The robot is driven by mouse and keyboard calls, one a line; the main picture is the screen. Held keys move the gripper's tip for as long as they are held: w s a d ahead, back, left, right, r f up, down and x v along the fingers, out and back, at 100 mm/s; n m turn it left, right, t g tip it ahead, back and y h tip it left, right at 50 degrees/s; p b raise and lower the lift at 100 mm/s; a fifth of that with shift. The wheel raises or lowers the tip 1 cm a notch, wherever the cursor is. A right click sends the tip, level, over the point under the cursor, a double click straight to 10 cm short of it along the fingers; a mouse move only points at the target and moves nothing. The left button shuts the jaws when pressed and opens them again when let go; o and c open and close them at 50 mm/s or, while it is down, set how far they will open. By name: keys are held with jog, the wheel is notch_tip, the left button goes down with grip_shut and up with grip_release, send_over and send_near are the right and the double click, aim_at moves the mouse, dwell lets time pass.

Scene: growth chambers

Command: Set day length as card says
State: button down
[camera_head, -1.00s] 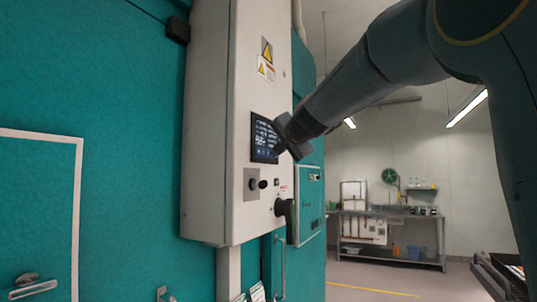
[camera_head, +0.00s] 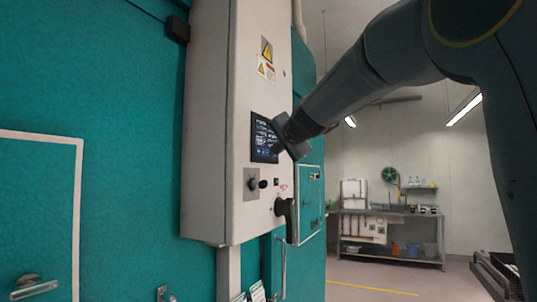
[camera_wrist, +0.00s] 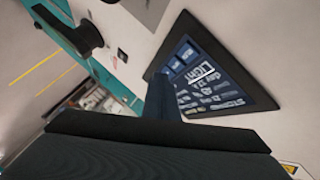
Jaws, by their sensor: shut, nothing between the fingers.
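The touch screen (camera_head: 264,138) is dark with blue and white items, set in the white control cabinet (camera_head: 208,120). In the wrist view the screen (camera_wrist: 215,80) appears tilted; I can read "LIGHT" and a line starting "day", but its value is too small to be sure of. My gripper (camera_head: 277,147) is shut and empty, its tip right at the screen. In the wrist view my gripper (camera_wrist: 162,95) covers part of the screen's lower edge; I cannot tell whether it touches. Small white papers (camera_head: 257,292) show low by the cabinet; none can be read as the card.
Below the screen are a black knob (camera_head: 263,183) and a large black rotary switch (camera_head: 284,208), which stick out from the cabinet. A teal chamber door (camera_head: 40,220) is at left. A steel bench (camera_head: 390,215) stands far back, with open floor before it.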

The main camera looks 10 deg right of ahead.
jog(key=shift+s+d+b, duration=0.45)
jog(key=shift+d+b, duration=0.1)
jog(key=shift+b, duration=0.15)
jog(key=shift+d, duration=0.15)
jog(key=shift+s+d+b, duration=0.75)
jog(key=shift+d+b, duration=0.2)
jog(key=shift+b, duration=0.1)
jog(key=shift+s+d+b, duration=0.7)
jog(key=shift+d+b, duration=0.25)
jog(key=shift+b, duration=0.1)
